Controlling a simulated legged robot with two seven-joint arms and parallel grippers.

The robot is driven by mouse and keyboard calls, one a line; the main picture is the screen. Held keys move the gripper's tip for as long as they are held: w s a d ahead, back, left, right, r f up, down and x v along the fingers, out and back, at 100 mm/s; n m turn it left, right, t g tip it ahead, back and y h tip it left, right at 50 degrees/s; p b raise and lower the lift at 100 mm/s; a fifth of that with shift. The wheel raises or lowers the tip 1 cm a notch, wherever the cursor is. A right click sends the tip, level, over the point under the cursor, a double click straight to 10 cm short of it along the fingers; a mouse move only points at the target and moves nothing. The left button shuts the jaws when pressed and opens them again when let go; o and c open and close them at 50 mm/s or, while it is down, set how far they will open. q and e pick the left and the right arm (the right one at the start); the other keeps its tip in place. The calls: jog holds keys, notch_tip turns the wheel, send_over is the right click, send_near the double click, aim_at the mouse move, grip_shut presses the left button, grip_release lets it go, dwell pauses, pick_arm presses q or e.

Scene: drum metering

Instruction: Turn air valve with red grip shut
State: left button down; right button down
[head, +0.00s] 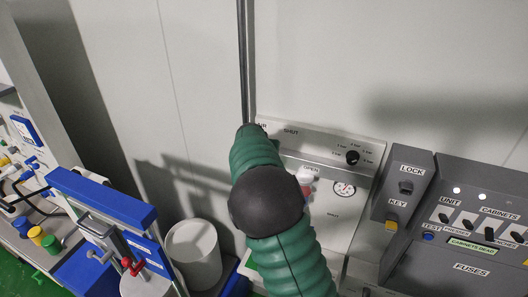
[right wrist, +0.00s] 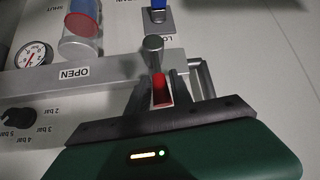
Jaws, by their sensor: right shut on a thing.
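The air valve's red grip (right wrist: 162,92) shows in the right wrist view between the fingers of my right gripper (right wrist: 163,86), which is shut on it. A grey metal lever with a round end (right wrist: 153,44) runs from the grip toward the panel. The lever stands to the right of the OPEN label (right wrist: 73,73). In the head view my green arm and its dark joint cover the valve and gripper. The SHUT label (head: 291,131) shows on the pale air panel (head: 318,142) there. I cannot tell the exact valve angle. My left gripper is not in view.
The air panel has a black pressure knob (head: 352,157) and a round gauge (head: 344,189). A grey lock box (head: 405,180) and a fuse box (head: 470,268) stand at right. A white cylinder (head: 193,247) and a blue frame (head: 100,195) stand at left.

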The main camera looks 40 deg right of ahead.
jog(key=shift+w+r, duration=0.1)
jog(key=c, duration=1.3)
grip_release()
jog(key=shift+c, duration=0.2)
jog(key=shift+o, duration=1)
jog(key=shift+w, duration=0.1)
jog(key=shift+w+d+f, duration=0.1)
jog(key=shift+d+f, duration=0.05)
jog(key=shift+f, duration=0.1)
jog(key=shift+r, duration=0.1)
jog(key=b+v, duration=0.7)
jog(key=v, duration=0.9)
jog(key=shift+r, duration=0.2)
